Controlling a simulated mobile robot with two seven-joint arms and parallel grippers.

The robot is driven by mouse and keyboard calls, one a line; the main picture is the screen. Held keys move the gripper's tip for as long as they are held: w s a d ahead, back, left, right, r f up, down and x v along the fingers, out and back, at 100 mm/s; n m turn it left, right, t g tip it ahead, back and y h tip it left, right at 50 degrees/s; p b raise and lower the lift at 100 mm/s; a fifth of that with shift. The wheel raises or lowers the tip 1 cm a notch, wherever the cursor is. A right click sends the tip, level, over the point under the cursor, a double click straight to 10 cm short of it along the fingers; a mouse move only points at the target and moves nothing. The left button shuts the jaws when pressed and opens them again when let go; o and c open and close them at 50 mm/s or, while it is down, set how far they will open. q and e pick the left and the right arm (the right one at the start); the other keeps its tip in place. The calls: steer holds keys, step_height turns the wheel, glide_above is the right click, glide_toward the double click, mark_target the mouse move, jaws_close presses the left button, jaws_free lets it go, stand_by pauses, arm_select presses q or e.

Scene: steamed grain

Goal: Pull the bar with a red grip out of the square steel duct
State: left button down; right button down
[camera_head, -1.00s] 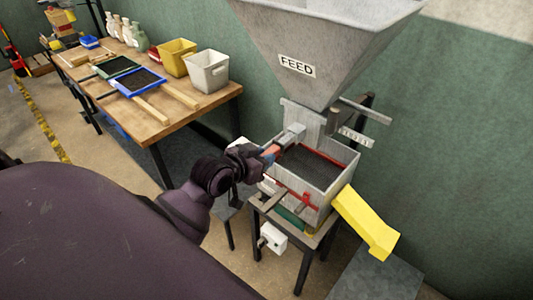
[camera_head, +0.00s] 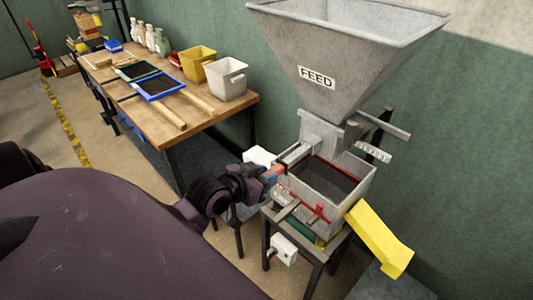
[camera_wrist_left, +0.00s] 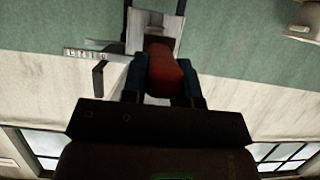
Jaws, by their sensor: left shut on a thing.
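The square steel duct (camera_head: 322,127) is the grey metal throat under the feed hopper; it also shows in the left wrist view (camera_wrist_left: 155,18). The bar (camera_head: 297,153) shows as pale metal edges with a dark strip between them, running from the duct towards my gripper. Its red grip (camera_head: 273,174) is between the fingers of my left gripper (camera_head: 270,175). In the left wrist view the red grip (camera_wrist_left: 165,72) lies between both dark blue fingers (camera_wrist_left: 164,82). The bar's inner end is hidden. My right gripper is not in view.
The grey hopper (camera_head: 345,60) marked FEED stands above. A steel box (camera_head: 345,207) with dark grain and red rods is below the bar. A yellow chute (camera_head: 378,238) slopes from it. A wooden table (camera_head: 150,120) with trays and tubs stands left.

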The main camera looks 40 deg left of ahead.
arm_select(q)
steer(key=c, duration=0.8)
jaws_free()
steer(key=v, duration=1)
steer(key=shift+s, duration=0.35)
steer(key=shift+r, duration=0.15)
